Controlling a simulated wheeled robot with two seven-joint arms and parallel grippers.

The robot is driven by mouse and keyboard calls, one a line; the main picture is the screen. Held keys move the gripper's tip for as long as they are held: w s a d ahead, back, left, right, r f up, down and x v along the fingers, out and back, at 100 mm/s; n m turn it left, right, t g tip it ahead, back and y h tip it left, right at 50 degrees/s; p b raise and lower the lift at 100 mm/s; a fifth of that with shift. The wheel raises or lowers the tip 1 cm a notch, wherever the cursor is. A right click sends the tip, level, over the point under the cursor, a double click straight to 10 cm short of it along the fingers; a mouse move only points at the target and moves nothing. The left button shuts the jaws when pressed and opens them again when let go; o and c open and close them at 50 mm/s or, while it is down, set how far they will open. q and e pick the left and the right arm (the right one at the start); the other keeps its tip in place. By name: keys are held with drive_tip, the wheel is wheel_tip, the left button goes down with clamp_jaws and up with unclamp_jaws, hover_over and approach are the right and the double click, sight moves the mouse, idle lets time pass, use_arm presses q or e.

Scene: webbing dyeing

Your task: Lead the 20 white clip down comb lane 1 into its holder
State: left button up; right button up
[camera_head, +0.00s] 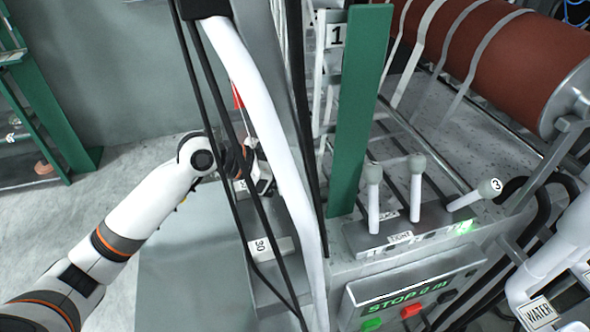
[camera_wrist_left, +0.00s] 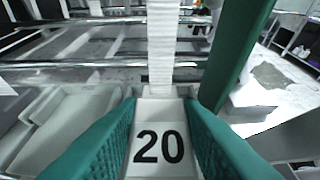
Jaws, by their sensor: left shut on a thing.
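The white clip (camera_wrist_left: 160,142) marked 20 is between the green finger pads of my left gripper (camera_wrist_left: 160,108), which is shut on it. A white webbing strip (camera_wrist_left: 161,45) runs straight away from the clip toward metal cross bars. In the head view my left gripper (camera_head: 258,176) is partly hidden behind a thick white tube and black cables, and the clip cannot be made out there. A plate marked 1 (camera_head: 337,36) stands beside a tall green post (camera_head: 359,112). I cannot clearly tell the comb lane or the holder. My right gripper is not in view.
A white block marked 30 (camera_head: 266,247) lies below my left gripper. A red-brown roller (camera_head: 500,60) carries several white strips. Open floor (camera_head: 125,170) shows at left.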

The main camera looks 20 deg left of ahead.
use_arm(q)
drive_tip(key=o, duration=1.1)
drive_tip(key=shift+s+a+r, duration=0.1)
drive_tip(key=shift+s+a, duration=0.1)
drive_tip(key=shift+a, duration=0.15)
drive_tip(key=b+v, duration=0.3)
drive_tip(key=v, duration=0.8)
drive_tip(key=shift+s+r, duration=0.1)
